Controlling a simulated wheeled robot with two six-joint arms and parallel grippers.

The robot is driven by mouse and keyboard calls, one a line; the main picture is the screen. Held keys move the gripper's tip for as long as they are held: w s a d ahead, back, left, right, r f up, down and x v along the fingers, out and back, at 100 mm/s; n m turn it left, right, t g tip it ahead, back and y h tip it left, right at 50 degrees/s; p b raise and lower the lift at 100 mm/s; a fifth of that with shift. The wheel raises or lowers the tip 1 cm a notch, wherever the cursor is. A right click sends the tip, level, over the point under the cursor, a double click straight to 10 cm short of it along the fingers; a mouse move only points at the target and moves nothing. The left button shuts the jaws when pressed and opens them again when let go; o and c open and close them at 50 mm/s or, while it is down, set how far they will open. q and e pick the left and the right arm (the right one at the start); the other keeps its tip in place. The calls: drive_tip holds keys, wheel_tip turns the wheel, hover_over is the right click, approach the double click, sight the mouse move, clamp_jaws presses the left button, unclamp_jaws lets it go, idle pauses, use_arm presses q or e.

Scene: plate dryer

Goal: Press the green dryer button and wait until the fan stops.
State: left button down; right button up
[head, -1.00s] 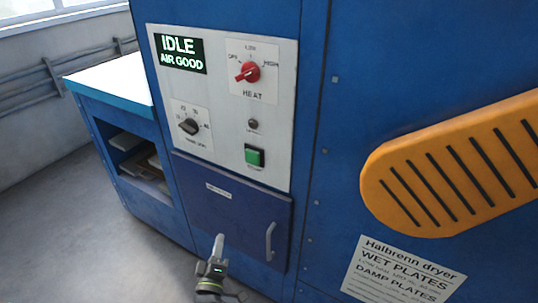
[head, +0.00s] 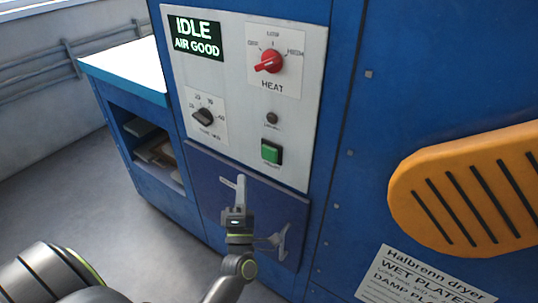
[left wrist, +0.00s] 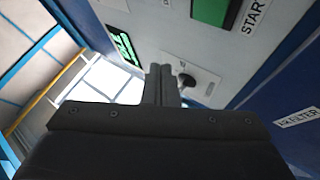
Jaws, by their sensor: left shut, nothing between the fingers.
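The green button (head: 271,152) is a square on the lower right of the light grey control panel (head: 235,130). It also shows at the top edge of the left wrist view (left wrist: 210,10), beside the word START. The display (head: 195,38) reads IDLE and AIR GOOD. My left gripper (head: 241,182) is shut and empty. In the head view its fingertips appear below and left of the button, in front of the blue drawer front. In the left wrist view its fingers (left wrist: 161,75) point toward the panel, with the button off to their upper right, apart from them.
A red heat knob (head: 269,62), a black dial (head: 203,119) and a small dark round fitting (head: 272,118) share the panel. An orange slotted piece (head: 465,195) juts in at the right. A white-topped table (head: 127,68) with a shelf stands at the left.

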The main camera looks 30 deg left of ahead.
use_arm(q)
approach(266, 151)
drive_tip(key=w+a+r, duration=0.1)
drive_tip(key=a+r, duration=0.2)
drive_tip(key=shift+w+r+b, duration=0.2)
drive_tip(key=shift+w+b, duration=0.5)
drive_tip(key=shift+w, duration=0.3)
drive_tip(key=shift+w, duration=0.1)
idle(1.2)
drive_tip(key=shift+w, duration=0.3)
drive_tip(key=shift+w+d+b, duration=0.1)
drive_tip(key=shift+w+b, duration=0.25)
drive_tip(key=shift+w, duration=0.15)
idle(0.6)
drive_tip(key=shift+s, duration=0.95)
drive_tip(key=shift+s+a+p, duration=0.15)
drive_tip(key=shift+s+p, duration=0.15)
drive_tip(key=shift+s, duration=0.95)
drive_tip(key=shift+s+a+p, duration=0.1)
drive_tip(key=shift+s+p, duration=0.2)
drive_tip(key=shift+s, duration=0.95)
